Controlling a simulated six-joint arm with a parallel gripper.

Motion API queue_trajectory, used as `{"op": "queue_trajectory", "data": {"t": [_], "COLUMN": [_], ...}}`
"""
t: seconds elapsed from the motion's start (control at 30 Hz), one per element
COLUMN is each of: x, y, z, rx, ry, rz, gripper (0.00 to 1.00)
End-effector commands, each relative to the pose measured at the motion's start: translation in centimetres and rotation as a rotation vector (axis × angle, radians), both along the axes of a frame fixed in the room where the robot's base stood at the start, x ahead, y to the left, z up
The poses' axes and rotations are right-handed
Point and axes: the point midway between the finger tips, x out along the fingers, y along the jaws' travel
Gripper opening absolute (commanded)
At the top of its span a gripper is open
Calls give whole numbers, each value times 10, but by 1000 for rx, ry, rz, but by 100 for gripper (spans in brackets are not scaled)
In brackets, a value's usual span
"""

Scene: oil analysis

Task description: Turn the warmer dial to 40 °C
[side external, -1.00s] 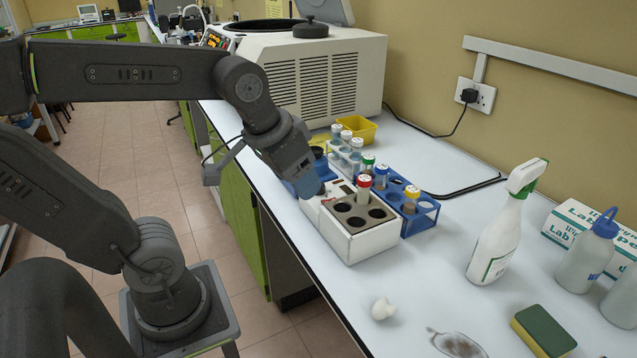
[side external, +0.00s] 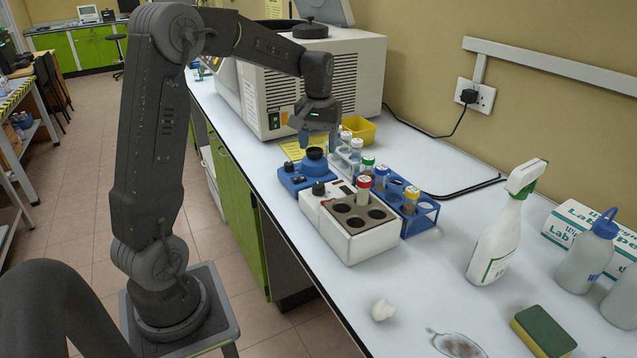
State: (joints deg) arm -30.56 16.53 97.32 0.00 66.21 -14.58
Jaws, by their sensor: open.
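The warmer (side external: 352,243) is a white block with a dark top plate of round wells, standing near the front edge of the bench. One red-capped tube (side external: 363,188) stands in a rear well. The warmer's dial (side external: 318,188) is a small dark knob on its left end, beside a small display (side external: 345,189); its setting is too small to read. My gripper (side external: 305,143) is up and behind the dial, above the far side of the blue mixer (side external: 306,177). It is apart from the dial and I see nothing held in it.
A blue rack (side external: 422,221) with capped tubes is right of the warmer, and a pale rack (side external: 340,165) with tubes is behind. A large white centrifuge (side external: 345,85) fills the back. A spray bottle (side external: 497,240) and sponge (side external: 543,331) are at right.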

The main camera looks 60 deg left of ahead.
Motion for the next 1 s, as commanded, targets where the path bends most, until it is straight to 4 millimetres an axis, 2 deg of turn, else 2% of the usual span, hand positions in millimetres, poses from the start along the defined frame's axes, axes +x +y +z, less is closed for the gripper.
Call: {"op": "queue_trajectory", "data": {"t": [0.3, 0.5, 0.7, 1.0], "x": [-1, 0, 0, 0], "y": [-1, -1, -1, -1], "z": [-67, -98, -112, -114], "rx": [-2, -1, 1, 1], "ry": [4, 2, -1, -1], "rz": [-2, -2, -2, -2], "gripper": [60, 60, 60, 60]}}
